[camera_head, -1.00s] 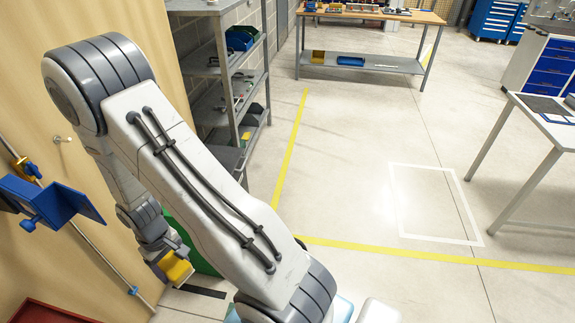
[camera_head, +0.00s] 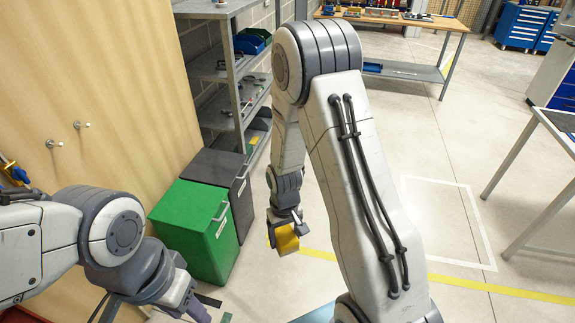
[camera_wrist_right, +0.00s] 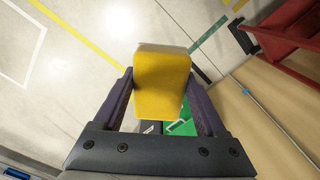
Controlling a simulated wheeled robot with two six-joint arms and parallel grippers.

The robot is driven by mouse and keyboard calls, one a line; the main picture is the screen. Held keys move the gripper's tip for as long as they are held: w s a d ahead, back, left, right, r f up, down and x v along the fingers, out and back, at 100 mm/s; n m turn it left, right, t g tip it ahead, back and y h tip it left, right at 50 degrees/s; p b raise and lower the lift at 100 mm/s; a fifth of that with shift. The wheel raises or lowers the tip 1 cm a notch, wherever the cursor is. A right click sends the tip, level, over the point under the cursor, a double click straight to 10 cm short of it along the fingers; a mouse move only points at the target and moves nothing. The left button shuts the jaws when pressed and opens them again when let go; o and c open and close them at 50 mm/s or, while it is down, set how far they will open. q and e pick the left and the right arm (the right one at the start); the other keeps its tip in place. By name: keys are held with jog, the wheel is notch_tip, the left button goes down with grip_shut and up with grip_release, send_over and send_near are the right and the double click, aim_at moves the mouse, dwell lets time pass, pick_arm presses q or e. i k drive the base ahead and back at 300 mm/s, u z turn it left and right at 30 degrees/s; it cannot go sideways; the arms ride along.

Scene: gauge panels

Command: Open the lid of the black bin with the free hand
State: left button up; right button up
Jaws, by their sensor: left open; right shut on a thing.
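The black bin (camera_head: 232,167) stands behind the green bin in the head view, between it and the grey shelf. Its lid looks shut, with a handle on the right edge. My right gripper (camera_head: 287,234) is to the right of the bins, shut on a yellow block (camera_head: 285,241). The yellow block (camera_wrist_right: 162,82) sits between both fingers in the right wrist view. My left gripper (camera_head: 198,308) is at the lower left, in front of the green bin and apart from the black bin. It is open and partly cut off by the frame edge.
The green bin (camera_head: 196,228), lid shut, stands nearer to me than the black bin. A wooden cabinet (camera_head: 95,85) with knobs lines the left. A grey shelf (camera_head: 233,75) rises behind the bins. Bare floor (camera_head: 440,225) lies to the right, marked with yellow and white lines.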

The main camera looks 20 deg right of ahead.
aim_at(212, 167)
jog(key=z, duration=0.7)
jog(key=i, duration=0.65)
jog(key=z, duration=0.5)
jog(key=i, duration=0.8)
jog(key=u, duration=0.05)
